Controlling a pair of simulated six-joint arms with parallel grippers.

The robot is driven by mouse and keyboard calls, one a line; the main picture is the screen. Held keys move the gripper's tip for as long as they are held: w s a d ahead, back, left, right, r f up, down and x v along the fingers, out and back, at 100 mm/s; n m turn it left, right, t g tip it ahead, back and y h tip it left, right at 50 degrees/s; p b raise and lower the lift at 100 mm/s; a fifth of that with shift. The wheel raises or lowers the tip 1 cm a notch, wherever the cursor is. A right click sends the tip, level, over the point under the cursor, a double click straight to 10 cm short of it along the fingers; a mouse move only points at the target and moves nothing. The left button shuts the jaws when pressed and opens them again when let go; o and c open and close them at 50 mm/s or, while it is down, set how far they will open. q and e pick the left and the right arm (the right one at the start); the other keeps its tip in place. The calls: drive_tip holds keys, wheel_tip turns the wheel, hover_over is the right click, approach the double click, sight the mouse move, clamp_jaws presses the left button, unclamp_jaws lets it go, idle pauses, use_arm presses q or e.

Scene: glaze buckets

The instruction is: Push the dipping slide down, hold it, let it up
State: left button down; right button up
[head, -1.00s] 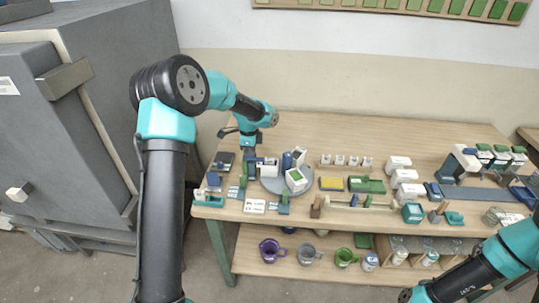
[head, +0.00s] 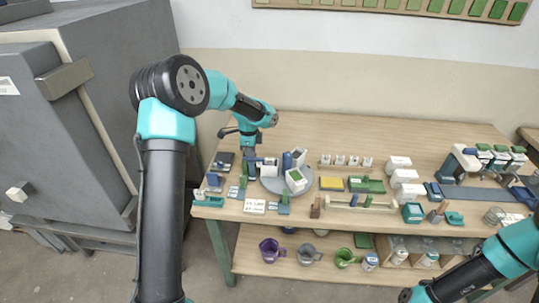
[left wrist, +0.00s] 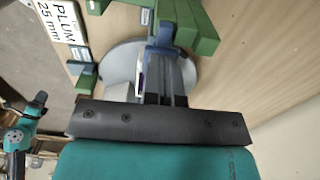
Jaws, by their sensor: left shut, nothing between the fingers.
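My left gripper (head: 248,172) points down among the items at the left of the table, beside the round grey turntable. In the left wrist view its fingers (left wrist: 163,92) are shut with nothing between them. A blue piece (left wrist: 164,38) lies just beyond the fingertips, beside green blocks (left wrist: 195,30). These look like parts of the dipping stand with the slide (head: 242,181). I cannot tell whether the fingertips touch the blue piece. A white card reading PLUM 25 mm (left wrist: 61,20) lies nearby; it also shows in the head view (head: 254,206).
The grey turntable (head: 272,186) carries several white and blue containers close to my left gripper. A yellow block (head: 331,183), a green tray (head: 367,185) and white boxes stand to the right. Mugs sit on the lower shelf (head: 330,276). The back of the table is clear.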

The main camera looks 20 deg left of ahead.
use_arm(q)
drive_tip(key=shift+r, duration=2.8)
drive_tip(key=shift+r, duration=2.5)
drive_tip(key=s+d+f+h, duration=0.1)
drive_tip(key=s+d+f, duration=0.85)
drive_tip(key=s, duration=0.25)
drive_tip(key=s+d+f+n+h, duration=0.1)
drive_tip(key=s+d+f+n, duration=0.3)
drive_tip(key=s+f+n, duration=0.4)
drive_tip(key=s+d+f+n+h, duration=0.1)
drive_tip(key=s+d+f+n, duration=0.2)
drive_tip(key=s+f+n, duration=0.5)
wheel_tip(320, 180, down, 9)
drive_tip(key=shift+s+d+f+t+h, duration=0.15)
drive_tip(key=shift+s+d+t+h, duration=0.25)
drive_tip(key=shift+s, duration=0.2)
